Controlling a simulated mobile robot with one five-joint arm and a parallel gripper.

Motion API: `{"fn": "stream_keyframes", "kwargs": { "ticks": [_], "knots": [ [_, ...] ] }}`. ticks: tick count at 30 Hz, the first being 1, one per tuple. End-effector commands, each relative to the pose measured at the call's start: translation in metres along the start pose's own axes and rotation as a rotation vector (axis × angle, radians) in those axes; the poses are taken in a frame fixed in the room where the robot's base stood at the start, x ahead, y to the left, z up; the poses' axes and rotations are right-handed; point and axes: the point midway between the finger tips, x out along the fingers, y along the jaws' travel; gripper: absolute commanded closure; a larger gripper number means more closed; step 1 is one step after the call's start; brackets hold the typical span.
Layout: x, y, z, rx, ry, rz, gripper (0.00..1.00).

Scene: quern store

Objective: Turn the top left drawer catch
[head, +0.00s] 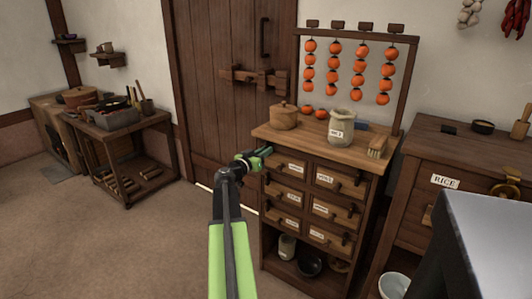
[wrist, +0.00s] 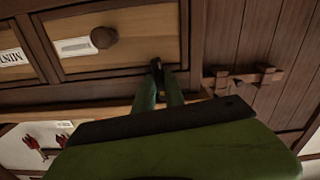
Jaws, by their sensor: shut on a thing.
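The top left drawer (head: 288,165) is in the small wooden chest in the head view, with a pale label on its front. It also shows in the wrist view (wrist: 140,45), turned over, with a round brown knob (wrist: 104,37) and a pale label. Its dark catch (wrist: 157,66) is at the drawer's edge, between the fingertips of my gripper (wrist: 160,82). My gripper (head: 266,152) is shut on this catch, by the chest's left edge. The fingers hide part of the catch, and its exact angle is hard to tell.
Strings of orange fruit hang above. A barred wooden door (head: 222,90) is behind. A rice chest (head: 428,160) stands at right.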

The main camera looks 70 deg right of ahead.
Motion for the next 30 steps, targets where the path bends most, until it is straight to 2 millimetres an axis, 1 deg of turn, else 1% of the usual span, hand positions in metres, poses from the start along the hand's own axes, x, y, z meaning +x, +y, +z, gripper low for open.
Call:
{"fn": "stream_keyframes", "kwargs": {
  "ticks": [9,25,26,30],
  "knots": [
    [-0.0001,-0.0019,-0.0001,0.125,0.000,0.001,1.00],
    [-0.0003,-0.0024,0.0000,0.151,0.000,0.001,1.00],
    [-0.0003,-0.0024,0.0000,0.151,0.000,0.001,0.82],
    [-0.0002,-0.0024,-0.0001,0.150,0.000,0.001,0.64]
  ]
}}
